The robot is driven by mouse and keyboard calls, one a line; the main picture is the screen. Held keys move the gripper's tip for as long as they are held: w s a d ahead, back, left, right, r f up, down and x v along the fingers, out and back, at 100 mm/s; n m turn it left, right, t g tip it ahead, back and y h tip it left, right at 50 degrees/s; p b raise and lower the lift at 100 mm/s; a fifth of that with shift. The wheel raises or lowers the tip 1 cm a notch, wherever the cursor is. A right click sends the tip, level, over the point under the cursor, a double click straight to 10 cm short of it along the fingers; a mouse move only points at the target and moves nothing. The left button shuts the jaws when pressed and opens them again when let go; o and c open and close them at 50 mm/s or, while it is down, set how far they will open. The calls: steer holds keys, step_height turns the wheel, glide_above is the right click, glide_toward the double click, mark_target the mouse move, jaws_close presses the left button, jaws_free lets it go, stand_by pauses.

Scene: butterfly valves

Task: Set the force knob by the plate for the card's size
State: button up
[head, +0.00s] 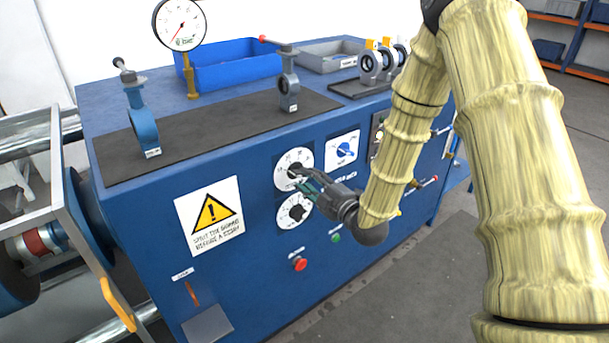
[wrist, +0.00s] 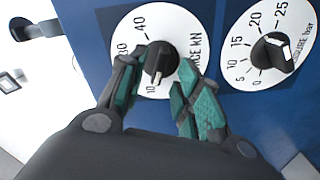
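The force dial (head: 283,160) is the upper white dial on the blue cabinet's front. In the wrist view the white force dial (wrist: 147,22) shows kN marks, with 10 and 40 readable. Its black knob (wrist: 158,60) has a pale mark that seems to face the 10. My gripper (head: 300,180) is at this knob. In the wrist view my gripper (wrist: 160,72) has its two teal fingers apart, one on each side of the knob. I cannot tell whether either finger touches it. The left finger hides part of the scale. The card's and plate's writing is not legible.
The pressure dial (wrist: 240,65) sits close beside; in the head view it is the lower dial (head: 289,221). A blue-knob panel (head: 342,150), a red button (head: 299,264) and a green button (head: 335,238) are near. Butterfly valves (head: 143,130) stand on the cabinet top.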

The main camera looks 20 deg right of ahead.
steer(key=shift+x, duration=1.2)
jaws_close()
